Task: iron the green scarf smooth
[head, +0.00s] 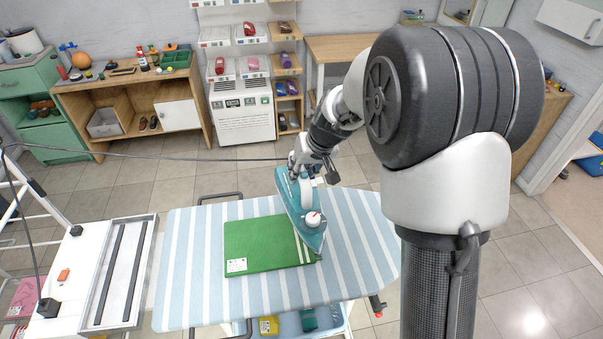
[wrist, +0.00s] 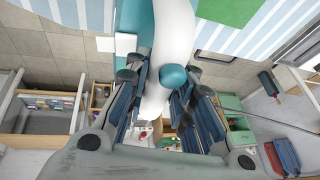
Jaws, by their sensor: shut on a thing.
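The green scarf (head: 262,243) lies flat and folded on the striped ironing board (head: 185,290), with a white label at its lower left corner and pale stripes near its right end. A teal and white iron (head: 311,232) is over the scarf's right end; I cannot tell whether its sole touches the cloth. My gripper (head: 308,168) is at the rear of the iron, shut on it. In the wrist view the fingers of my gripper (wrist: 168,88) close around the iron's white handle (wrist: 165,50), and a corner of the green scarf (wrist: 228,10) shows at the top.
A white table with a metal tray (head: 118,268) stands left of the board. A cord (head: 130,156) runs across behind the board. A basket (head: 290,322) with folded cloths sits under the board. The board's left end and right side are bare.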

